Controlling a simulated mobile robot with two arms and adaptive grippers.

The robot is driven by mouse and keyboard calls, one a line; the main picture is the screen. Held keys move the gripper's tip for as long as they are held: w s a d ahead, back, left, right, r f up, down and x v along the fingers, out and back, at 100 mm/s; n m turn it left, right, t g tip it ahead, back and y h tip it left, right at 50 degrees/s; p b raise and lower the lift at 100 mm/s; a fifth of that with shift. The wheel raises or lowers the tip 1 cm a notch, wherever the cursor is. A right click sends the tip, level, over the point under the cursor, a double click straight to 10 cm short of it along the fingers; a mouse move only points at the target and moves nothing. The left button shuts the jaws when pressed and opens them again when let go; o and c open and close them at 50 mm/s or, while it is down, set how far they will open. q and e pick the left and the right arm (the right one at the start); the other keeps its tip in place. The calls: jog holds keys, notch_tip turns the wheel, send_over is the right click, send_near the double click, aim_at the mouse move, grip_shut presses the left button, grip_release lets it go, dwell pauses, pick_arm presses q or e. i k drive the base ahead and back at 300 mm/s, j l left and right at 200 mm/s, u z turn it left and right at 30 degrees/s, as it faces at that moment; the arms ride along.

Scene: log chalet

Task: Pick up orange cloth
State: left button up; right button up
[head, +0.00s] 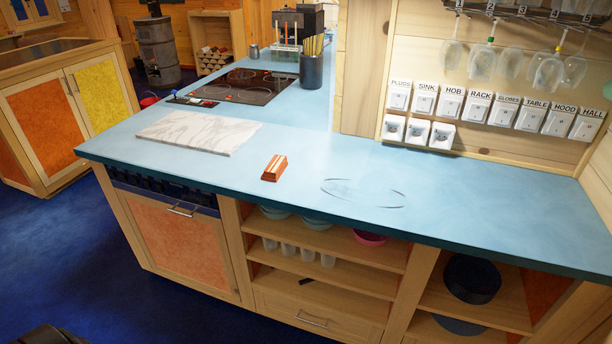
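A small folded orange cloth (274,168) with paler bands lies on the blue countertop (330,165). It lies near the front edge, right of the white marble board (200,132) and apart from it. Nothing covers it. Neither of my grippers shows in the head view.
A faint oval ring outline (362,193) is on the counter right of the cloth. Behind are a black hob (245,86) and a dark utensil pot (311,71). Labelled switches (490,110) and hanging glasses (510,63) are on the right wall. Open shelves (330,238) sit below the counter.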

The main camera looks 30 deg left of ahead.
aim_at(275, 168)
jog(key=i+l+u, duration=0.15)
jog(key=i, duration=0.3)
jog(key=i+u, duration=0.1)
jog(key=i, duration=0.4)
jog(key=i+l+u, duration=0.15)
jog(key=i, duration=0.3)
jog(key=l, duration=0.1)
